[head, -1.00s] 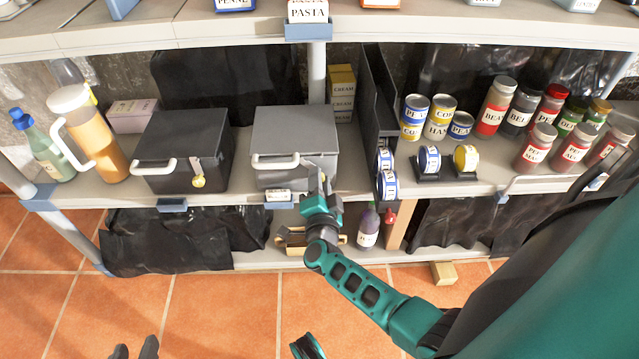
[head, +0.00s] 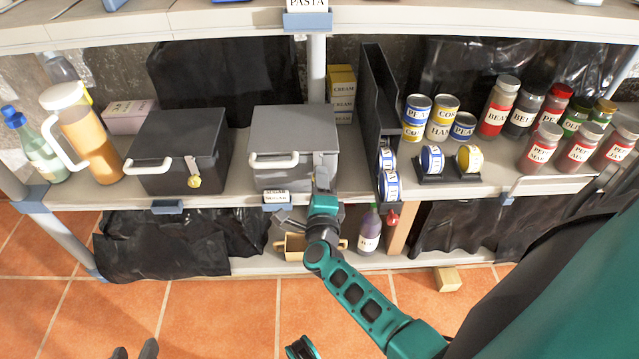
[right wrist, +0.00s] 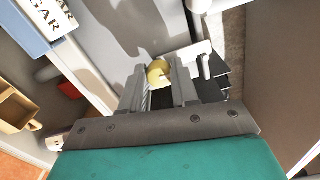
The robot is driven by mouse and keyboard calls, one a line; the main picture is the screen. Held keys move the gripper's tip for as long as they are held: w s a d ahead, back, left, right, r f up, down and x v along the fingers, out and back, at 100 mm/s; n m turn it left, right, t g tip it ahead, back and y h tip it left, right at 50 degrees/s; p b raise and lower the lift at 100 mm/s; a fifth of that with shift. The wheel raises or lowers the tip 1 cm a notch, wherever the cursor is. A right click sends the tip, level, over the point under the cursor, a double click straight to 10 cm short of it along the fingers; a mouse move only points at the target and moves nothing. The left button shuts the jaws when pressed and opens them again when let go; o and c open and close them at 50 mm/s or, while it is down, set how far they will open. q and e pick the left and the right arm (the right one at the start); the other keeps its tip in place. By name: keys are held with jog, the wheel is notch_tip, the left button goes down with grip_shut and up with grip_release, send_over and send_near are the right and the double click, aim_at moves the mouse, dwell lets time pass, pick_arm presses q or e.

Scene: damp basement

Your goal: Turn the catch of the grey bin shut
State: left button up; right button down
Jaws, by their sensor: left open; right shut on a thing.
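The grey bin (head: 287,118) stands on the middle shelf with its lid down and a white handle (head: 273,160) on its front. My right gripper (head: 322,181) is at the bin's front right corner. In the right wrist view its fingers (right wrist: 160,88) are shut on the bin's round gold catch (right wrist: 158,72); in the head view the gripper hides the catch. How far the catch is turned is hard to tell. My left gripper (head: 135,351) is open and empty at the bottom edge of the head view, far from the bin, only its fingertips showing.
A black bin (head: 172,135) with its own gold catch (head: 194,181) stands left of the grey one. A dark upright divider (head: 375,100) and several cans stand to the right. A sugar label (head: 276,197) is on the shelf edge below. A wooden box (head: 296,246) sits underneath.

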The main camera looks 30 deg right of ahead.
dwell(0.3)
jog(key=c, duration=0.8)
grip_release()
jog(key=shift+c, duration=0.2)
